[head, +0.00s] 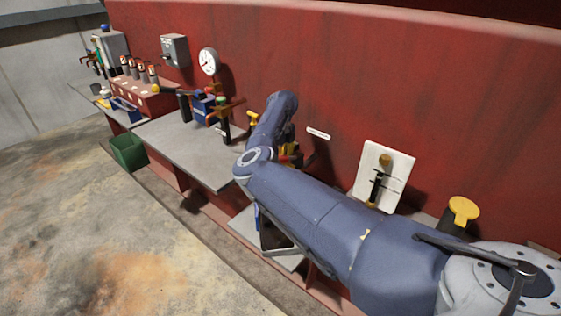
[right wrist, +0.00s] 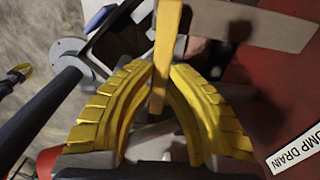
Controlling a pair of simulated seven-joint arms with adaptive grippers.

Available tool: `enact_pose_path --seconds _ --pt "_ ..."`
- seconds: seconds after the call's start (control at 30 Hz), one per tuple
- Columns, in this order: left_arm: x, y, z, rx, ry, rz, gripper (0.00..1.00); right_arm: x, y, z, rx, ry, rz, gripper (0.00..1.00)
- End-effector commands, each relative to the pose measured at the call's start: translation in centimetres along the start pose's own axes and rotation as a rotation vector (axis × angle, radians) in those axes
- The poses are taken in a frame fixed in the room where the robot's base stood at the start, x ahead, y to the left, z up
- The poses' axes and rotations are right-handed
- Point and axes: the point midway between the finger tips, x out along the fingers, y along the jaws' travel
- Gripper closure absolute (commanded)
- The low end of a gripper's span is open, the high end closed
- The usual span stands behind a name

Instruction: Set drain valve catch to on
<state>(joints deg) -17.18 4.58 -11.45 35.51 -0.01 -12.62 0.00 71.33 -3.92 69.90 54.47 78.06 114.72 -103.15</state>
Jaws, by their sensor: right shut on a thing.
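In the right wrist view, the yellow ridged fingers of my right gripper (right wrist: 162,78) are closed on a flat yellow bar (right wrist: 168,32), which looks like the handle of the drain valve catch. A white label ending in "UMP DRAIN" (right wrist: 298,148) is on the red wall beside it; in the head view it is a small white strip (head: 318,134). In the head view my right gripper (head: 290,155) is mostly hidden behind my own blue arm, near the wall. The valve body and the catch's setting cannot be made out. My left gripper is not in view.
A white panel with a dark lever (head: 384,175) and a yellow-topped post (head: 464,210) stand to the right. A grey bench (head: 185,145) holding tools is to the left. A round gauge (head: 209,61) hangs on the red wall. A green bin (head: 128,150) sits on the floor.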

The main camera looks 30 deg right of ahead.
Motion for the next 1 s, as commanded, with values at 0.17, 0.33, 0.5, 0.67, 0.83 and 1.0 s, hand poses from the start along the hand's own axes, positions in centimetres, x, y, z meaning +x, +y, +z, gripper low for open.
enact_pose_path --seconds 0.17,0.33,0.5,0.67,0.83,1.0 --pt "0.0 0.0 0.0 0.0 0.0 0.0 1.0 0.1 0.0 -0.1 -0.002 0.002 0.0 1.0" --pt "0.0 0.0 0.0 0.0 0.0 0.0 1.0 0.1 0.0 -0.1 0.0 0.002 -0.001 0.68" --pt "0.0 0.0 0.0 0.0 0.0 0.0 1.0 0.1 0.0 -0.1 0.001 0.001 -0.001 0.6" --pt "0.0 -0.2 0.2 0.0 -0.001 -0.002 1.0 -0.1 0.0 0.0 0.001 0.001 -0.001 0.6" --pt "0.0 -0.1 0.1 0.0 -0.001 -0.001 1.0 -1.4 0.0 0.1 0.003 -0.002 -0.002 0.6" --pt "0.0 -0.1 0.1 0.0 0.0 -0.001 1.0 -4.2 0.0 0.1 0.002 -0.002 -0.003 0.6"
